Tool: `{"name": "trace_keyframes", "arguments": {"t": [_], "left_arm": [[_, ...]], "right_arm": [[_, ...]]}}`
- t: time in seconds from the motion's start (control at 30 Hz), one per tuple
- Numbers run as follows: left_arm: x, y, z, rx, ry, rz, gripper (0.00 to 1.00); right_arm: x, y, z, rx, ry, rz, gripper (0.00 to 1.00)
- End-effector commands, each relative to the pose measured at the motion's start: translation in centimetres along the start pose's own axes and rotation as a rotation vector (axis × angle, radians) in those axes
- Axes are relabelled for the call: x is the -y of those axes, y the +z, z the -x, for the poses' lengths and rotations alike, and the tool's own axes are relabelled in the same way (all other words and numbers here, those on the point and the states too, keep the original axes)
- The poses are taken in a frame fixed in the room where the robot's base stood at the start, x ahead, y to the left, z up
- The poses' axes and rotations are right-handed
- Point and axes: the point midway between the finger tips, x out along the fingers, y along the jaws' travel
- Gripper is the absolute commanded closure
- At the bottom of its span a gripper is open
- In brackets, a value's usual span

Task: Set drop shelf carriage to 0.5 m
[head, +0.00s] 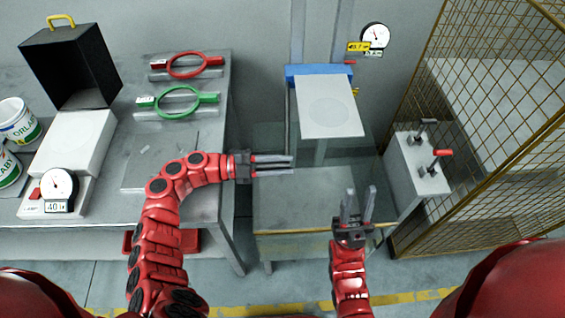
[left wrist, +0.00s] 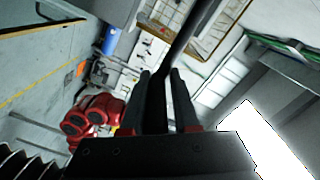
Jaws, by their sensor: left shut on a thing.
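The drop shelf has a blue carriage (head: 318,72) with a pale plate (head: 330,108) in front, on grey vertical rails (head: 315,30) at the back wall. A yellow tag (head: 358,46) beside the rails seems to read about 0.7; the print is small. A red knob (head: 350,61) sits at the carriage's right end. My left gripper (head: 288,165) is below and left of the plate, its fingers close together and pointing right. In the left wrist view a dark bar (left wrist: 187,40) runs to its fingers (left wrist: 162,85). My right gripper (head: 358,200) is open and empty, pointing up.
A grey low table (head: 310,195) lies under the shelf. A grey box (head: 418,170) with levers and a yellow mesh cage (head: 465,120) stand right. The left bench (head: 85,235) bears red and green rings, a black case, a scale and tubs. A round gauge (head: 375,36) hangs behind.

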Motion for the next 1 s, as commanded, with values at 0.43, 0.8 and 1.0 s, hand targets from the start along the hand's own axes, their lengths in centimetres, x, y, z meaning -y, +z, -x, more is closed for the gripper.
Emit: {"name": "trace_keyframes", "arguments": {"t": [0.43,0.8,1.0], "left_arm": [[0.1,0.0,0.0,0.0,0.0,-0.001,0.48],[-0.2,0.2,3.7,0.002,-0.001,-0.002,0.48],[-0.1,0.2,7.0,0.002,-0.001,0.0,0.48]], "right_arm": [[0.0,0.0,0.0,0.0,0.0,0.0,0.65],[0.1,0.3,1.6,0.0,0.0,0.0,0.65],[0.1,0.5,2.7,0.0,0.0,0.0,0.65]]}}
